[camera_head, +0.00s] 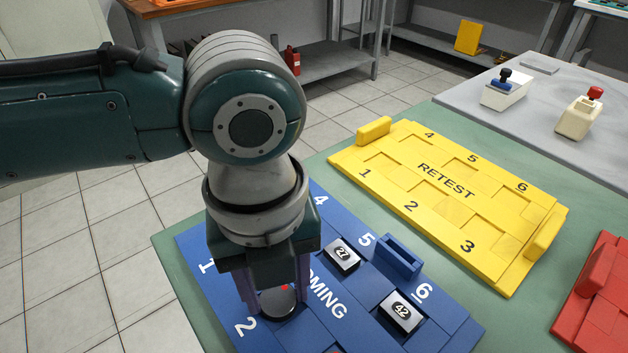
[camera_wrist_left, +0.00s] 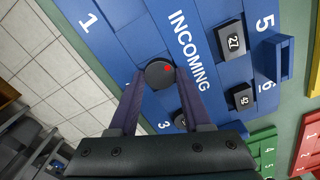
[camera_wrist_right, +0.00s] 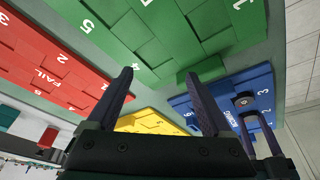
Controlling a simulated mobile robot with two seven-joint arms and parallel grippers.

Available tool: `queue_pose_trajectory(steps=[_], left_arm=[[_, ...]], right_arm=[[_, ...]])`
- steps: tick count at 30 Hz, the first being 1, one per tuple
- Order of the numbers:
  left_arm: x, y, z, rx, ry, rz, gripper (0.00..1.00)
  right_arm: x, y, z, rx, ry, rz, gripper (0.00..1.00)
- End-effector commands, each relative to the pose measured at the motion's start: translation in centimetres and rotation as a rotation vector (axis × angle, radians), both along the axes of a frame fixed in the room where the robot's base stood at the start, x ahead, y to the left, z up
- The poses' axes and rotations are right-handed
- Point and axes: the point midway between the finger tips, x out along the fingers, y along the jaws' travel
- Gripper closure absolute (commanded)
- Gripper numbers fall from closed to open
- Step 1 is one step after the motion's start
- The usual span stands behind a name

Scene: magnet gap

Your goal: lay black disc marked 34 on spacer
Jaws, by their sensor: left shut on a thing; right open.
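A black disc (camera_head: 278,303) with a red dot is between the fingers of my left gripper (camera_head: 275,290), over the blue INCOMING board (camera_head: 190,245) near slot 2. It also shows in the left wrist view (camera_wrist_left: 159,73), at the fingertips of my left gripper (camera_wrist_left: 158,78), which is shut on it. No number can be read on it. I cannot make out the spacer. My right gripper (camera_wrist_right: 158,76) is open and empty in the right wrist view, with the green board beyond it.
Black-and-white blocks marked 27 (camera_head: 342,254) and 42 (camera_head: 401,312) sit on the blue board. A dark piece (camera_wrist_left: 181,119) is near slot 3. The yellow RETEST board (camera_head: 400,170) lies behind. Red (camera_head: 600,310) and green (camera_wrist_right: 165,40) boards also lie on the table.

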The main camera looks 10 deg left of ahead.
Motion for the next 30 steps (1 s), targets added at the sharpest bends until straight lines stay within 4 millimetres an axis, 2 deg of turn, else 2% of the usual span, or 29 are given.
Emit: queue_pose_trajectory(steps=[2,8,24,30], left_arm=[[0.0,0.0,0.0,0.000,0.000,0.000,1.00],[0.0,0.0,0.6,0.000,0.000,0.000,1.00],[0.0,0.0,4.9,0.001,0.000,0.000,1.00],[0.0,0.0,5.0,0.000,0.000,0.000,1.00]], right_arm=[[0.0,0.0,0.0,-0.001,0.000,0.001,0.15],[0.0,-0.1,0.6,-0.003,0.000,0.002,0.15],[0.0,-0.1,5.4,-0.002,0.000,0.001,0.15],[0.0,-0.1,5.6,-0.002,-0.001,0.001,0.15]])
